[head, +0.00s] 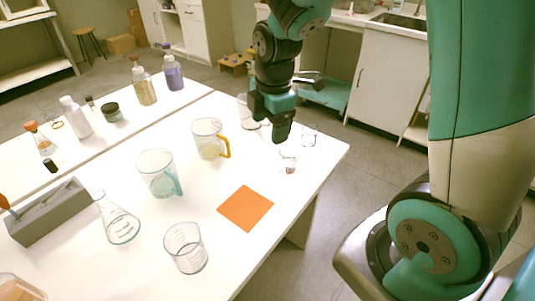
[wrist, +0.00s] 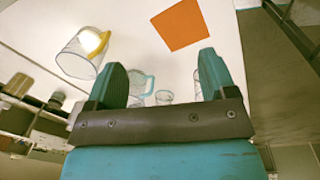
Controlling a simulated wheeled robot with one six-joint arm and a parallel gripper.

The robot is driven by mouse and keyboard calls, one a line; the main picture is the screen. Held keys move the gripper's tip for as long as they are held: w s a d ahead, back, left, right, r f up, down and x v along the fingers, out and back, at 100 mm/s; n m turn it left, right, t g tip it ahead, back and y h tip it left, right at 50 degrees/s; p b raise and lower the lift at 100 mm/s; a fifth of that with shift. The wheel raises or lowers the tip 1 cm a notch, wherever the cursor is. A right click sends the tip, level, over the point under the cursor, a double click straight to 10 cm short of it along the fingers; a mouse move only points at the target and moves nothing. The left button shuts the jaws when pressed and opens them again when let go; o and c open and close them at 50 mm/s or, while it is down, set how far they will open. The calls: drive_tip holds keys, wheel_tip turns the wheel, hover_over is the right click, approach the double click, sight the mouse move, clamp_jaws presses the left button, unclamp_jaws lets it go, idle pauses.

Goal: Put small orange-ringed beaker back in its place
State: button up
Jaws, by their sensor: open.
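My gripper (head: 271,118) is open and empty above the far right part of the white table (head: 180,272); in the wrist view its two teal fingers stand wide apart (wrist: 163,80). A small clear beaker (head: 288,160) stands on the table just below and right of the gripper.
A yellow-handled jug (head: 208,140) stands left of the gripper, with a teal-handled jug (head: 158,174) in front. A larger beaker (head: 186,249) and a conical flask (head: 121,225) stand nearer. Partly hidden glassware (head: 246,108) stands behind the gripper. A grey rack (head: 48,215) is at left.

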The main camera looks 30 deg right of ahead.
drive_tip(key=s+a+r+m+y+p, duration=0.1)
drive_tip(key=s+a+r+m+y, duration=0.1)
drive_tip(key=s+a+r+m, duration=0.3)
drive_tip(key=s+a+r+m+g+y+p, duration=0.1)
drive_tip(key=s+a+r+m, duration=0.4)
drive_tip(key=s, duration=0.8)
drive_tip(key=shift+s+a+r+m+y, duration=0.15)
drive_tip(key=shift+a+r+m+y, duration=0.25)
drive_tip(key=shift+a+r, duration=0.9)
drive_tip(key=shift+a+f, duration=0.45)
